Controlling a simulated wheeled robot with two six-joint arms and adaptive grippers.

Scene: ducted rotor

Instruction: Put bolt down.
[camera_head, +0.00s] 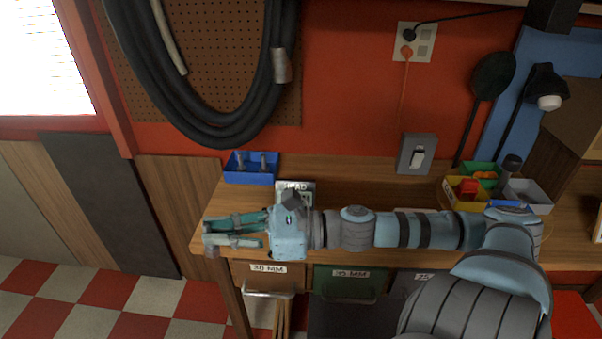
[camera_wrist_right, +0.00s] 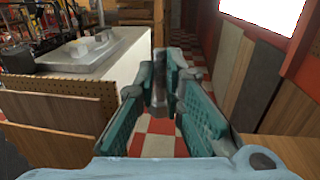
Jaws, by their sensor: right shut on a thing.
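My right gripper (camera_head: 214,238) reaches left along the front of the wooden workbench (camera_head: 340,183), its fingers at the bench's left front corner. In the right wrist view the gripper (camera_wrist_right: 164,98) is shut on a dark grey, upright piece, the bolt (camera_wrist_right: 159,72), between its teal fingers. My left gripper is not in view.
A labelled card or box (camera_head: 296,187) stands behind my right wrist. Coloured small bins (camera_head: 468,203) sit at the right of the bench. Labelled drawers (camera_head: 268,276) hang below its front. Checkered floor (camera_head: 102,289) lies open to the left.

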